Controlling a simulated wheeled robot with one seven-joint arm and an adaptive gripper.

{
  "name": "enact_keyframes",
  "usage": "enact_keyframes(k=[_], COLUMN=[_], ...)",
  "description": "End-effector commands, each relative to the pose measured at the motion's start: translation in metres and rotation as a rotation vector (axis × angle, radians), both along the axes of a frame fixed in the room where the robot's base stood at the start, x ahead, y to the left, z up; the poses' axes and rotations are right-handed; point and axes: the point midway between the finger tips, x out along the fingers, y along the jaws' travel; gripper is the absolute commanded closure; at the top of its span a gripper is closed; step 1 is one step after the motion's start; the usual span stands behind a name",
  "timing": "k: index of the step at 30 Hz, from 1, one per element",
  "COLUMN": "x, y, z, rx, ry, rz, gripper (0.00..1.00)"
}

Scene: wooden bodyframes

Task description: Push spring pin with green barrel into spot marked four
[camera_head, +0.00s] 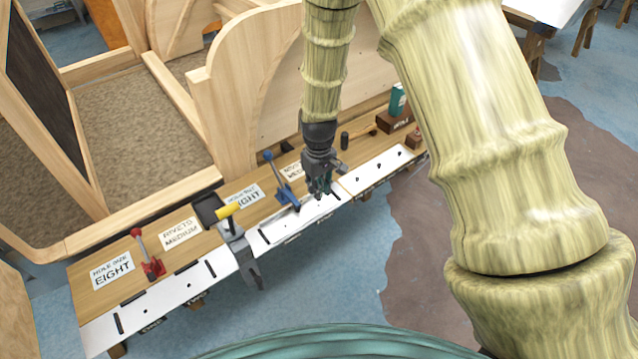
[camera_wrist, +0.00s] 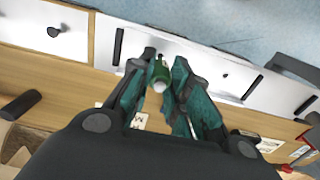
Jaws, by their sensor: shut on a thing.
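The spring pin with the green barrel (camera_wrist: 160,70) sits between the teal fingers of my gripper (camera_wrist: 158,82) in the wrist view, its pale round end facing the camera. My gripper (camera_head: 319,188) is shut on it, above the white strip (camera_head: 283,228) along the bench's front edge in the head view. The pin is hard to make out there. I cannot tell whether the pin touches the strip. The strip has black slots and small dark holes; one hole (camera_wrist: 225,75) shows just right of the fingers in the wrist view. No mark reading four is legible.
A yellow-handled clamp (camera_head: 231,229), a blue toggle clamp (camera_head: 283,182) and a red one (camera_head: 148,257) stand on the bench left of my gripper. A dark cylinder (camera_head: 344,141) and a brown box (camera_head: 393,121) stand behind. The strip's right section (camera_head: 386,168) is clear except for small dark pins or holes.

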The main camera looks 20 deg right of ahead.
Motion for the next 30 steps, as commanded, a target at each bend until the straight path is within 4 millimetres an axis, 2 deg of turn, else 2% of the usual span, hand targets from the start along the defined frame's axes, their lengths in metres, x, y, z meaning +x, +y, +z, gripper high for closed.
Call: enact_keyframes(k=[6, 30], x=[0.0003, 0.0], y=[0.0, 0.0004], z=[-0.0096, -0.0091], rx=[0.0, 0.0], ry=[-0.001, -0.001], rz=[0.0, -0.001], gripper=[1.0, 1.0])
